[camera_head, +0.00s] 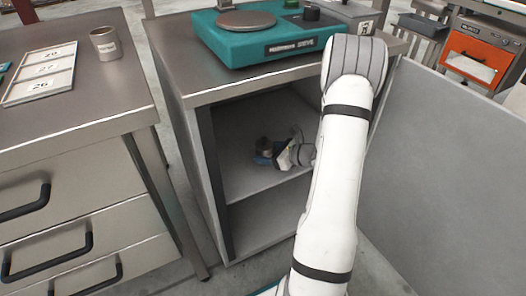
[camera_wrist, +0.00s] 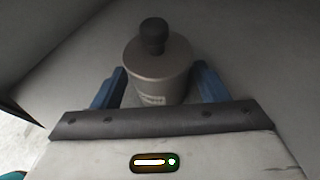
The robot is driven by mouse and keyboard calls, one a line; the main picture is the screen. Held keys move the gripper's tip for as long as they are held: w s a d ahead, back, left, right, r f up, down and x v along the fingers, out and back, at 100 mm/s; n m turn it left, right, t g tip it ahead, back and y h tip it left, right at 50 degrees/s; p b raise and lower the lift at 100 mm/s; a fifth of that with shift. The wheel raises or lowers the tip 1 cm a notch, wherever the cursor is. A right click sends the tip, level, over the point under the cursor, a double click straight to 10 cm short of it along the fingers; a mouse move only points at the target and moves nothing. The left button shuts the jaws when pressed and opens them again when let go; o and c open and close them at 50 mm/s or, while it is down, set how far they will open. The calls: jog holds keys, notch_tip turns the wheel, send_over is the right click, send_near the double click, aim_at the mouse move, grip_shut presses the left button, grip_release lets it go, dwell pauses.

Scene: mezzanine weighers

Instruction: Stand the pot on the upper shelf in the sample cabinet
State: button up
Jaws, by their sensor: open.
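The pot is a grey-beige cylinder with a label and a dark knob on top. In the wrist view the pot (camera_wrist: 158,75) stands upright on a grey surface between the two blue fingers of my gripper (camera_wrist: 160,88). The fingers look apart from its sides. In the head view the pot (camera_head: 264,146) stands on the upper shelf (camera_head: 250,180) inside the open sample cabinet (camera_head: 185,120). My gripper (camera_head: 268,158) reaches in over that shelf, its fingers open around the pot. The pot's lower part is partly hidden by the gripper.
A teal weigher (camera_head: 250,40) stands on the cabinet top. The open cabinet door (camera_head: 440,170) is to the right of my arm. The left bench holds a beige cup (camera_head: 106,44) and a numbered tray (camera_head: 40,75). The lower compartment (camera_head: 265,220) looks empty where visible.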

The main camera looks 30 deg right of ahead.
jog(key=p+v, duration=0.2)
jog(key=v, duration=0.7)
jog(key=shift+s+d+r+p, duration=0.2)
jog(key=shift+s+p, duration=0.1)
jog(key=shift+p, duration=0.1)
jog(key=shift+s+r, duration=0.1)
jog(key=shift+s, duration=0.1)
jog(key=s+a+r+n+g+y, duration=0.1)
jog(key=s+a+r+n+g, duration=0.1)
jog(key=a+r+n+g, duration=0.5)
jog(key=s+a+r+n+g+y, duration=0.1)
jog(key=s+a+n, duration=0.2)
jog(key=a+n, duration=0.5)
jog(key=s+a+r+n+g+h, duration=0.1)
jog(key=s+a+r+n+h, duration=0.2)
jog(key=n, duration=0.4)
jog(key=s+a+r+n+g+h, duration=0.1)
jog(key=s+a+r+n+h, duration=0.2)
jog(key=s+n+h, duration=0.3)
jog(key=shift+s+a+r+n, duration=0.35)
jog(key=shift+s+a+n, duration=0.4)
jog(key=shift+s, duration=0.45)
jog(key=shift+d, duration=0.1)
